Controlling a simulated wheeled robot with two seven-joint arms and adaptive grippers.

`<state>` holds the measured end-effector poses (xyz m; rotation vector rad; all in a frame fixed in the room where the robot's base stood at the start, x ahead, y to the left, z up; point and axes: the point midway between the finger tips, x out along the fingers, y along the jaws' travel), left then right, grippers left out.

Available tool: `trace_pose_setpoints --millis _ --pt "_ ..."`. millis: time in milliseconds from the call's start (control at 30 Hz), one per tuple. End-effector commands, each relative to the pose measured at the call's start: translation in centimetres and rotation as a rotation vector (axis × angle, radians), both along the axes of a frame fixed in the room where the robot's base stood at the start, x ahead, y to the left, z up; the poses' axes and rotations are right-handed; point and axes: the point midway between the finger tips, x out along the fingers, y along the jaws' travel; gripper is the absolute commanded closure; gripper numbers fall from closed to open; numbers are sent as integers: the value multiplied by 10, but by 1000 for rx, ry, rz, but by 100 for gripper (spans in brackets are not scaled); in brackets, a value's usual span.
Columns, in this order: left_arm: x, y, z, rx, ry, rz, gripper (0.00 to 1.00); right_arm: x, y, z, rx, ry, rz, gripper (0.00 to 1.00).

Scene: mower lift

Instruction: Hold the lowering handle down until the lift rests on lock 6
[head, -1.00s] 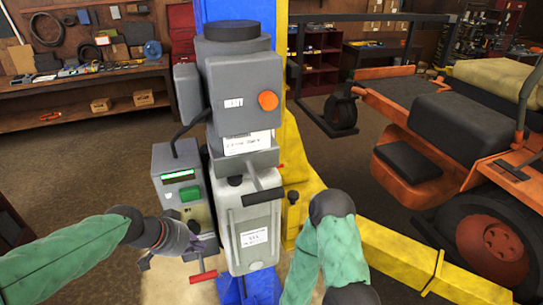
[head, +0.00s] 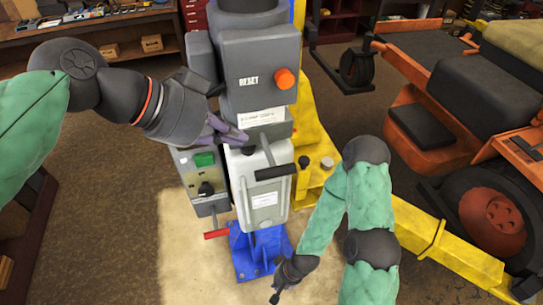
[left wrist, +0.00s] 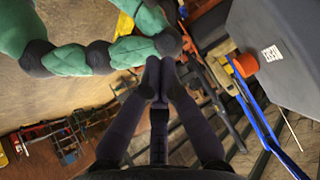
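The power unit (head: 259,67) stands in the middle of the head view. A lever with a black grip (head: 274,172) sticks out from its front above the white tank (head: 262,200); a red-ended handle (head: 216,234) sits lower left. My left gripper (head: 234,139) is beside the unit, just left of and above the black-grip lever, apart from the grip. In the left wrist view its fingers (left wrist: 158,68) meet with nothing seen between them. My right gripper (head: 275,296) hangs low near the floor, its fingers too small to judge. The lock number is not visible.
The orange mower (head: 440,85) and yellow lift beam (head: 430,241) are at the right. An orange knob (head: 284,79) marks the unit. A workbench (head: 90,35) stands behind.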

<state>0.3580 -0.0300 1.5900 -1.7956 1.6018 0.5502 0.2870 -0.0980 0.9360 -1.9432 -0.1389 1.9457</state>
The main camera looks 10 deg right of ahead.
Motion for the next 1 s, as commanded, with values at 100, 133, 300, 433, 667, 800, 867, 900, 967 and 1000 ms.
trace_pose_setpoints --millis 100,133,300,433,667,800,867,900,967,1000 --pt "1 -2 -2 1 1 0 100 0 0 0 0 0 0 100" --pt "1 -3 -3 1 1 0 100 0 0 1 0 0 0 100" --pt "4 -17 -17 2 4 -2 100 0 0 3 0 0 0 100" --pt "8 -34 -33 2 4 -1 100 0 0 6 0 0 0 100" --pt "15 -64 -63 2 4 0 100 0 0 13 0 0 0 100" --pt "19 -70 -82 1 4 3 100 0 0 16 0 0 0 100" --pt "20 -70 -90 1 4 3 100 0 0 16 0 0 0 100" --pt "22 -70 -95 1 4 4 100 0 0 17 0 0 0 100" --pt "23 -70 -100 0 1 3 100 0 0 17 0 0 0 100" --pt "23 -70 -103 0 3 3 100 0 0 18 0 0 0 100"
